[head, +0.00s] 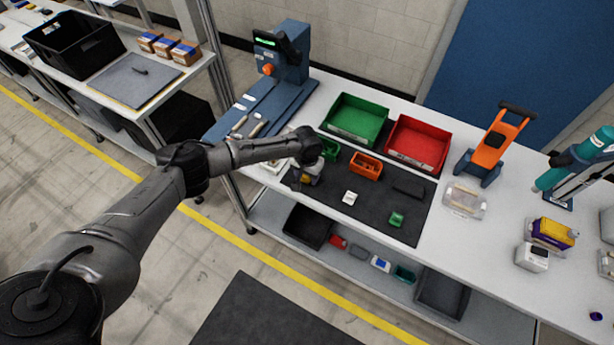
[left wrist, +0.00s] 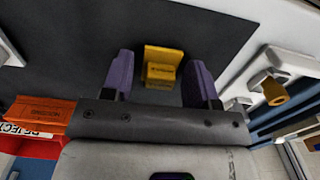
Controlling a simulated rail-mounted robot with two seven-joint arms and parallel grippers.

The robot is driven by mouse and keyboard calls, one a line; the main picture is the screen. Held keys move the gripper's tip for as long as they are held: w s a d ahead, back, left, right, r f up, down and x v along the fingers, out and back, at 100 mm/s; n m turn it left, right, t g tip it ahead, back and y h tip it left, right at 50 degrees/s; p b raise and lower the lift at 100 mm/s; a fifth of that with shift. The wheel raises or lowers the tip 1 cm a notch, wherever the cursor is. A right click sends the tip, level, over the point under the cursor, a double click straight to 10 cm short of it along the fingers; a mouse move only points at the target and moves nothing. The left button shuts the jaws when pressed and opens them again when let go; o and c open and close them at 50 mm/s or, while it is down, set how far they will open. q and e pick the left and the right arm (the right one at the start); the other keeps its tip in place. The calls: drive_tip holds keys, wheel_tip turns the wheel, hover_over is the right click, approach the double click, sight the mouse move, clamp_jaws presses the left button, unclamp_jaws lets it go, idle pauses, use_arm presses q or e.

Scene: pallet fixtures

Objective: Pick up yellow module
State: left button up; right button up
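The yellow module (left wrist: 163,66) lies on the dark mat (left wrist: 60,65) and shows between the two purple fingers of my left gripper (left wrist: 160,78) in the left wrist view. The fingers are apart on either side of it, with a visible gap on the left and a very narrow one on the right. I cannot tell whether the fingers reach down to its height. In the head view my left gripper (head: 306,172) is over the left end of the mat and hides most of the module. My right gripper is not in view.
Behind are a large green bin (head: 355,119) and a red bin (head: 418,143).

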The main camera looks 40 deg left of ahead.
use_arm(q)
drive_tip(key=c, duration=0.8)
drive_tip(key=shift+o, duration=0.2)
